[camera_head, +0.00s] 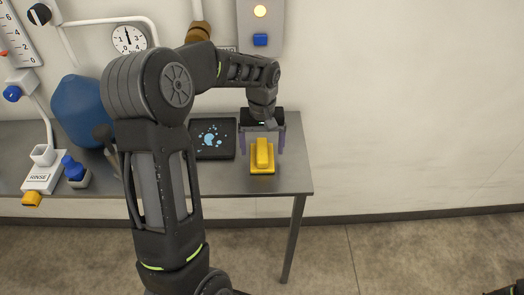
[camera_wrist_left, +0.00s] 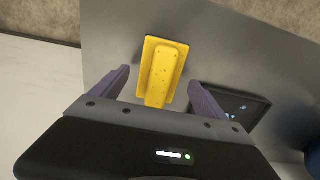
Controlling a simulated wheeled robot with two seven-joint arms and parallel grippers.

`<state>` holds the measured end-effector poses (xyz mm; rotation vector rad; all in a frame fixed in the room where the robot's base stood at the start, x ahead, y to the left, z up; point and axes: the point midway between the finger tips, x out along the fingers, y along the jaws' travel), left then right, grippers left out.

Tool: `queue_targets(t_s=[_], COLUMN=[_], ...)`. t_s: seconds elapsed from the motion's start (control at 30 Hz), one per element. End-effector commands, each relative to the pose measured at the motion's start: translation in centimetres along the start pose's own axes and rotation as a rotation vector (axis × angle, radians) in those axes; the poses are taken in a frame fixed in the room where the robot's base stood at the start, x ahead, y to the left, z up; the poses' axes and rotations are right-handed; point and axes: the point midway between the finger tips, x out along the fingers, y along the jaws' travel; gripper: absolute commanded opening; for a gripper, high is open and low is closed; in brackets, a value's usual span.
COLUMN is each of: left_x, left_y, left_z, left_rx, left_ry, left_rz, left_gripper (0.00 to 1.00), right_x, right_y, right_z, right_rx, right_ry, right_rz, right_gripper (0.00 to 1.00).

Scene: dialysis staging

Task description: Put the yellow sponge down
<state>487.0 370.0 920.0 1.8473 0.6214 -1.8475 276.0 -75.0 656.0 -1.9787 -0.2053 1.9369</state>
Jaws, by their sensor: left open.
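The yellow sponge (camera_head: 262,158) is near the right end of the grey metal table (camera_head: 297,170) and appears to rest on its top. It shows as a raised bar on a wider flat base. My left gripper (camera_head: 262,150) is open above it, with its purple fingers apart on either side. In the left wrist view the sponge (camera_wrist_left: 163,68) lies between and beyond the two open fingers (camera_wrist_left: 160,79), with a gap at each side.
A black tray with blue spots (camera_head: 212,139) lies just left of the sponge. Farther left are a blue jug (camera_head: 82,108), a blue-topped bottle (camera_head: 75,172) and a RINSE-labelled holder (camera_head: 42,180). The wall rises behind the table; its right edge is close.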

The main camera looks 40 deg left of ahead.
Motion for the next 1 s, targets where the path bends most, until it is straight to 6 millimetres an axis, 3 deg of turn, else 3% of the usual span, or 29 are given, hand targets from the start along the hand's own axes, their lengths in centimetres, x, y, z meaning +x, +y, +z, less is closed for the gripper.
queue_targets(t_s=[0.43, 0.6, 1.0], left_x=[-8.6, -9.8, -9.8], left_y=[0.1, 0.0, 0.0], left_z=[0.0, 0.0, 0.0], left_rx=[0.001, 0.000, 0.000], left_ry=[0.002, 0.001, 0.000], left_rz=[0.001, 0.001, 0.000], left_gripper=[0.84, 0.84, 0.84], right_x=[0.7, 0.7, 0.7], right_y=[0.2, 0.2, 0.2], right_z=[-0.1, -0.1, -0.1], right_rx=[-0.002, -0.002, -0.002], right_ry=[0.002, 0.002, 0.003], right_rz=[-0.003, -0.003, -0.003], right_gripper=[0.00, 0.00, 0.00])
